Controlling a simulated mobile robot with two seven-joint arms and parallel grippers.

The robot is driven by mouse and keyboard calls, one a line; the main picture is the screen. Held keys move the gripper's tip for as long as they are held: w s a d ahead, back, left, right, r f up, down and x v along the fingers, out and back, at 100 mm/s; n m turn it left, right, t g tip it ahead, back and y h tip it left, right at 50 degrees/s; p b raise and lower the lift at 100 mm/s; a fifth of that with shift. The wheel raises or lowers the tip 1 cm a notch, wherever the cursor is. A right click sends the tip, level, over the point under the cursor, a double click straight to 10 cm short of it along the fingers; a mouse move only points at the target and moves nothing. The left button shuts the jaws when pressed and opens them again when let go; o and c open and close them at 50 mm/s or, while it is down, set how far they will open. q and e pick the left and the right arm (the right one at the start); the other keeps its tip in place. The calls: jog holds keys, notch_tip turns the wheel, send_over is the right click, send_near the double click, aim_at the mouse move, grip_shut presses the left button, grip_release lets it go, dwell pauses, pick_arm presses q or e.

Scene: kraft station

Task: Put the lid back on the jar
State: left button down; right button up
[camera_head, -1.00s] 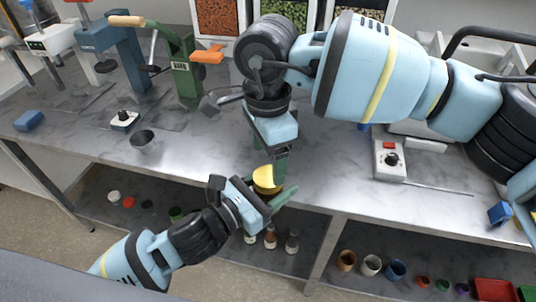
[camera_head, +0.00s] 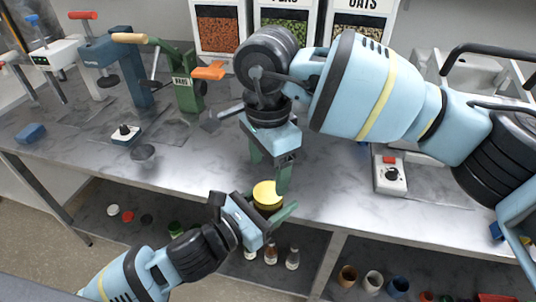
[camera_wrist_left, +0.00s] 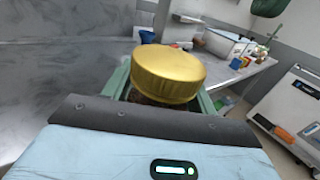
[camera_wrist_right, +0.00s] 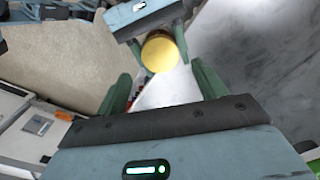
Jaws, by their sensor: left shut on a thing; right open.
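The gold lid (camera_head: 267,191) sits on top of the jar; in the left wrist view the lid (camera_wrist_left: 168,72) covers the mouth and only a dark strip of the jar (camera_wrist_left: 150,99) shows below it. I cannot tell whether it is screwed tight. My left gripper (camera_head: 268,211) is shut around the jar's body and holds it upright or nearly so, in front of the table. My right gripper (camera_head: 269,167) is open and empty just above the lid, fingers pointing down. In the right wrist view the lid (camera_wrist_right: 160,53) lies beyond the open fingers, apart from them.
The metal table (camera_head: 225,160) lies behind both grippers, with a green press (camera_head: 186,82) at the back left and a small switch box (camera_head: 390,175) at the right. Several bottles and cups stand on the shelf below. The table's middle is mostly clear.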

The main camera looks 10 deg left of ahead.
aim_at(268, 191)
jog(key=shift+f, duration=2.85)
jog(key=shift+c, duration=0.4)
jog(key=c, duration=0.9)
jog(key=o, duration=1.2)
jog(key=shift+c, duration=0.2)
jog(key=shift+r, duration=0.1)
notch_tip(268, 191, up, 12)
